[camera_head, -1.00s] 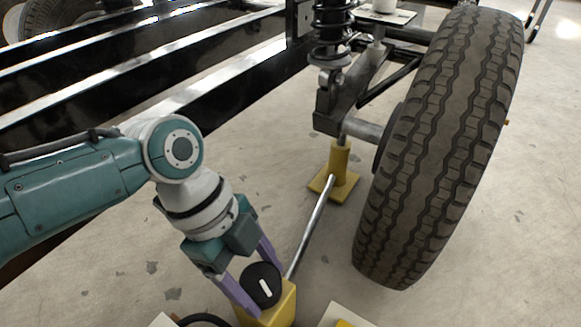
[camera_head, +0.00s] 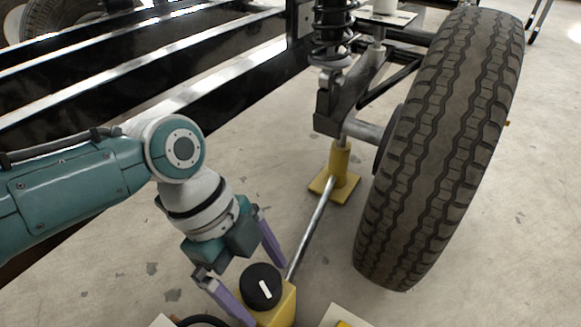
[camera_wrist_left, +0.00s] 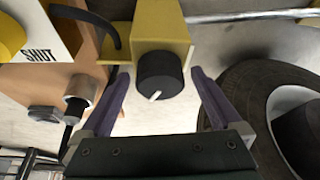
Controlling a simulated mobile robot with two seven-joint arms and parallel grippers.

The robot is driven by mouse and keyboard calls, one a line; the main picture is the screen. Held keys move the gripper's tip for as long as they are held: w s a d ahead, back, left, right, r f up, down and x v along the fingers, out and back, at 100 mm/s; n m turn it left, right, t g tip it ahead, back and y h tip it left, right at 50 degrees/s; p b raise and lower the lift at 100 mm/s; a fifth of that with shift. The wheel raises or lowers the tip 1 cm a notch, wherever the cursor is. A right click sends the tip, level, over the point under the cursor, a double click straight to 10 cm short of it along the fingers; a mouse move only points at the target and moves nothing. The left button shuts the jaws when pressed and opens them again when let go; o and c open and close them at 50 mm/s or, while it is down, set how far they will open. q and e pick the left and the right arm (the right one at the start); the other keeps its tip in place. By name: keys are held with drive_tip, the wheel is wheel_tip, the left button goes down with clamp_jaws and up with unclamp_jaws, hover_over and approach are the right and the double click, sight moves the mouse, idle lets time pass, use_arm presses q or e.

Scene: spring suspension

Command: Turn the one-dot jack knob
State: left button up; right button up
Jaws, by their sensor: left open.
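The black round jack knob (camera_head: 261,286) with a white pointer bar sits on a yellow block (camera_head: 283,303) at the bottom of the head view. The knob also shows in the left wrist view (camera_wrist_left: 159,75), on the yellow block (camera_wrist_left: 161,27). I cannot make out any dot marking. My left gripper (camera_head: 265,293) is open, its purple fingers on either side of the knob with gaps. In the left wrist view the fingers (camera_wrist_left: 160,95) stand apart and the knob is between them, not gripped. My right gripper is not in view.
A metal rod (camera_head: 310,228) runs from the block to the yellow jack (camera_head: 340,165) under the suspension arm. A large tire (camera_head: 440,150) stands at right. A sign reading SHUT (camera_wrist_left: 37,56) and a black hose (camera_wrist_left: 88,17) are near the block.

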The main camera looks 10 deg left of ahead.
use_arm(q)
drive_tip(key=shift+r+n+p, duration=0.15)
drive_tip(key=shift+n+p, duration=0.25)
drive_tip(key=n+t+p, duration=0.1)
drive_tip(key=n+p, duration=0.1)
drive_tip(key=shift+s+r+n, duration=0.1)
drive_tip(key=shift+r+n, duration=0.05)
drive_tip(key=shift+n, duration=0.25)
drive_tip(key=shift+n+t, duration=0.5)
drive_tip(key=shift+n, duration=0.4)
drive_tip(key=n, duration=0.1)
drive_tip(key=n+t, duration=0.1)
drive_tip(key=n, duration=0.1)
drive_tip(key=shift+s+d+f+n+y, duration=0.1)
drive_tip(key=shift+f+n+y, duration=0.15)
drive_tip(key=shift+n+y, duration=0.05)
drive_tip(key=p+v, duration=0.9)
drive_tip(key=shift+r+p, duration=0.3)
drive_tip(key=shift+r, duration=0.05)
